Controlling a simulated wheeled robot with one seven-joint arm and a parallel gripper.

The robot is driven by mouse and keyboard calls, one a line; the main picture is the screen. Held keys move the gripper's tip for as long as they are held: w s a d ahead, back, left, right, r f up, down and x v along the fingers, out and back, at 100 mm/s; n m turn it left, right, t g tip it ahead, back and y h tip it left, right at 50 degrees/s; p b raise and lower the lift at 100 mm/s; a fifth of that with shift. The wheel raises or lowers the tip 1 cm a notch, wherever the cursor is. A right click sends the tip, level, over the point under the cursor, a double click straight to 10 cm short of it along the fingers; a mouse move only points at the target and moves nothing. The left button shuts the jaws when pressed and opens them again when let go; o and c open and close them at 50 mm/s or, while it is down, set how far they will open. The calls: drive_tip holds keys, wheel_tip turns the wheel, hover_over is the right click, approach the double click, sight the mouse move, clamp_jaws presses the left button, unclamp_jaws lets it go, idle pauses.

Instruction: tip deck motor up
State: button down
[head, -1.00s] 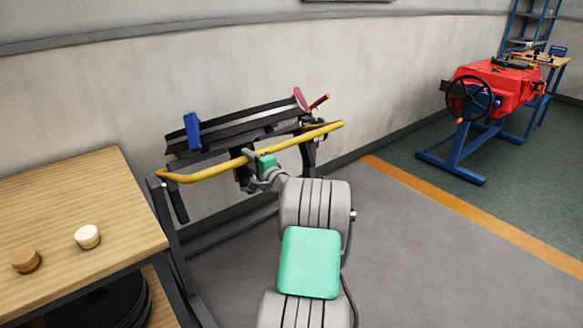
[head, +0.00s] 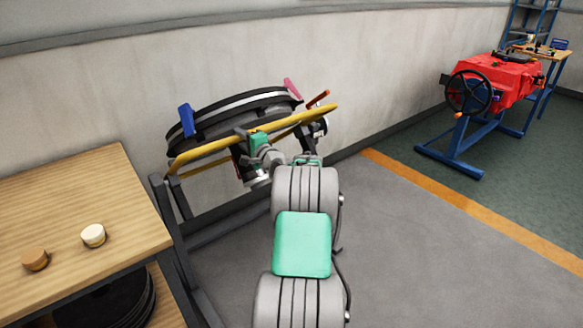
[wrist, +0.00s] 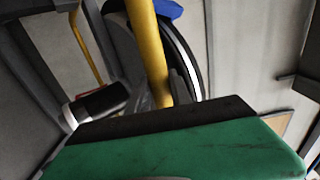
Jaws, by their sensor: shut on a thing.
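The deck (head: 235,105) is a dark round-edged unit with a pale band, tilted on a stand by the wall in the head view. A yellow bar (head: 205,150) runs along its near side. My gripper (head: 250,132) is shut on the yellow bar near its middle; my wrist partly hides the bar and deck there. Dark cylindrical motor parts (head: 320,129) hang below the bar. In the wrist view the yellow bar (wrist: 149,50) runs down behind my green and black gripper body, which hides the jaw contact. A dark cylinder (wrist: 98,102) lies to its left.
A blue clamp (head: 187,121) and a pink handle (head: 291,88) stand on the deck's edge. A wooden table (head: 70,210) with two small round knobs is at left. A red machine (head: 500,80) on a blue stand is far right. Grey floor is clear between.

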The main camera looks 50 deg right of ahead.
sight(222, 112)
drive_tip(key=shift+r, duration=0.15)
drive_tip(key=w+d+r+p, duration=0.1)
drive_tip(key=w+r+p, duration=0.2)
drive_tip(key=w+r, duration=0.1)
drive_tip(key=shift+w+r, duration=0.3)
drive_tip(key=shift+w, duration=0.45)
drive_tip(key=shift+d, duration=0.1)
drive_tip(key=w+r+p, duration=0.1)
drive_tip(key=w+r, duration=0.1)
drive_tip(key=w, duration=0.1)
drive_tip(key=w+d+r+p, duration=0.1)
drive_tip(key=w, duration=0.1)
drive_tip(key=shift+w+d+p, duration=0.1)
drive_tip(key=shift+w+p, duration=0.1)
drive_tip(key=shift+p, duration=0.15)
drive_tip(key=shift+w+d+r, duration=0.15)
drive_tip(key=shift+w, duration=0.3)
